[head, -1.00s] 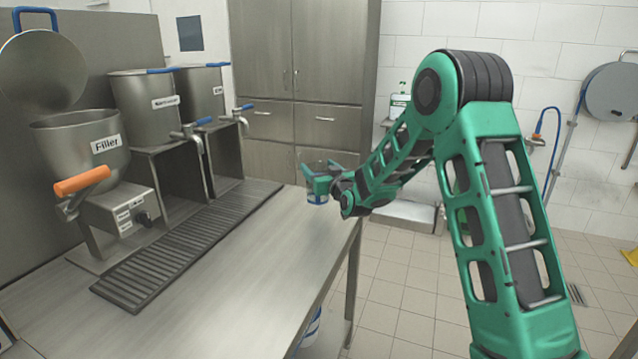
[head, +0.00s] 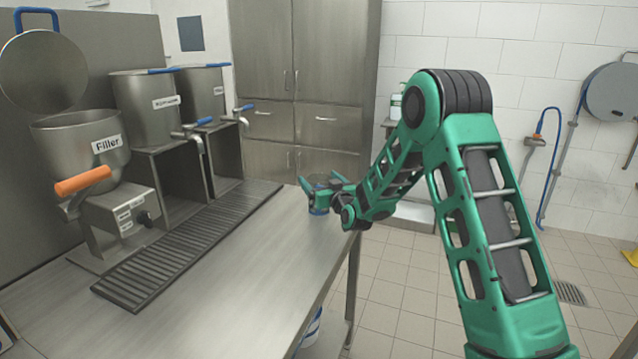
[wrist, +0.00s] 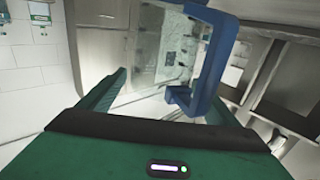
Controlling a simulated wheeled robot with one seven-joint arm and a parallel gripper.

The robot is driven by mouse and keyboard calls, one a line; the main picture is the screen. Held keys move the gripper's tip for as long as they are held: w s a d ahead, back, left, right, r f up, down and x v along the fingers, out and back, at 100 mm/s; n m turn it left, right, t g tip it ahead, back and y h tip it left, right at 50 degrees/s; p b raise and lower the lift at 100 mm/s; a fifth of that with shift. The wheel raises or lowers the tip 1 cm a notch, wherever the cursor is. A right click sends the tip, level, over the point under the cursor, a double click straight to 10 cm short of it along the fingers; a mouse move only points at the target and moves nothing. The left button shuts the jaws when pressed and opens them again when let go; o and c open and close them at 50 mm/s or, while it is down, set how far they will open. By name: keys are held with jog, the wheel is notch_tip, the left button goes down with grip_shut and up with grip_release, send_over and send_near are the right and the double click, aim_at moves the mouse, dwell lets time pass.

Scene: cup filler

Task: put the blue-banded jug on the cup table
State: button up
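The clear jug with a blue band (head: 319,209) is at the far right end of the steel table (head: 235,265). It looks upright and appears to rest on the tabletop. In the wrist view its blue handle (wrist: 232,55) and see-through body (wrist: 165,50) lie ahead of my gripper. My gripper (head: 319,186) is around the jug's upper part in the head view and hides some of it. In the wrist view my gripper's fingers (wrist: 158,88) are spread wide apart, with the jug between and beyond them.
A filler (head: 85,150) with an orange handle and two steel urns (head: 145,110) stand along the table's left side. A grooved drain grate (head: 185,245) runs in front of them. The front of the table is clear. Steel cabinets (head: 305,70) stand behind.

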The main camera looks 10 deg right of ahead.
jog(key=shift+r, duration=0.15)
jog(key=s+d, duration=0.1)
jog(key=s, duration=1)
jog(key=shift+s+d, duration=0.35)
